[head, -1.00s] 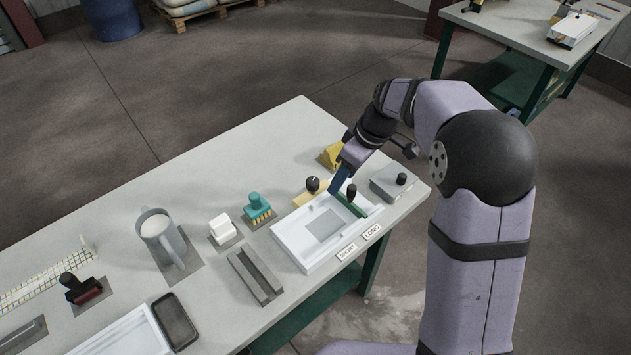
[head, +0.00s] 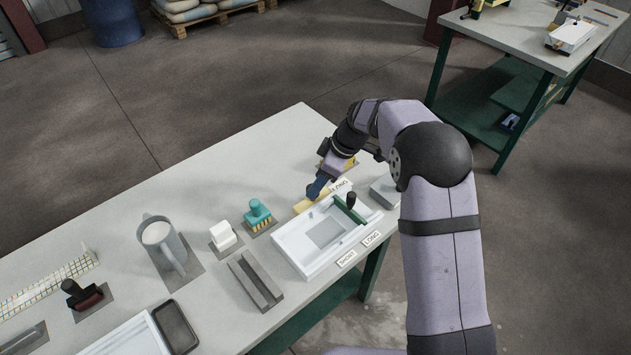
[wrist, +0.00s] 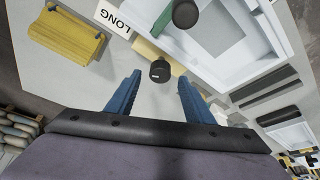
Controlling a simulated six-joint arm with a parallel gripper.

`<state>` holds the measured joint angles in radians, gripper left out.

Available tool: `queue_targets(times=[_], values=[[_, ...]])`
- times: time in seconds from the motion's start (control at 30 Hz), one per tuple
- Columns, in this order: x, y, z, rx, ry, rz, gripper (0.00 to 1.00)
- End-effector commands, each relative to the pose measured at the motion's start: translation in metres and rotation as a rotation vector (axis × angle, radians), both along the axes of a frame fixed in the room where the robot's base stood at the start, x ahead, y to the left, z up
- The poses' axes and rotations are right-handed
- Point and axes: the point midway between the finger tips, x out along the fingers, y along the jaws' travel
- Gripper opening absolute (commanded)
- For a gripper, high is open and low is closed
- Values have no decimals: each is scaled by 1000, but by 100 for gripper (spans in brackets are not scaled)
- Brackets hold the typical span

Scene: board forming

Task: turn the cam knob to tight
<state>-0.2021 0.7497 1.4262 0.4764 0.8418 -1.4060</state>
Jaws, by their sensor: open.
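The cam knob (wrist: 160,71) is a round black knob with a white mark on its face, beside a yellow block (wrist: 150,50). In the head view the knob is hidden behind my gripper (head: 316,190), while part of the yellow block (head: 306,204) shows. My gripper (wrist: 160,84) has two blue fingers, spread open and empty. In the wrist view the knob lies between the fingertips, near their ends; I cannot tell whether they touch it.
A white tray frame (head: 290,248) with a green bar and black-handled knob (head: 351,197) is close by. A teal brush (head: 258,213), a white block (head: 223,235) and a jug (head: 160,240) stand left. A grey box (head: 384,192) is right; a yellow piece (wrist: 68,38) is near.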

Motion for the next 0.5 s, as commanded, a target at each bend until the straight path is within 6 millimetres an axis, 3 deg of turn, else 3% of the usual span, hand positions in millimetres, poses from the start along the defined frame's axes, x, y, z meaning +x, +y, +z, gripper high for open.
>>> queue_targets(times=[0.23, 0.5], values=[[2, 8, -18, 0, 1, 0, 48], [3, 9, -22, 0, -1, 0, 48]])
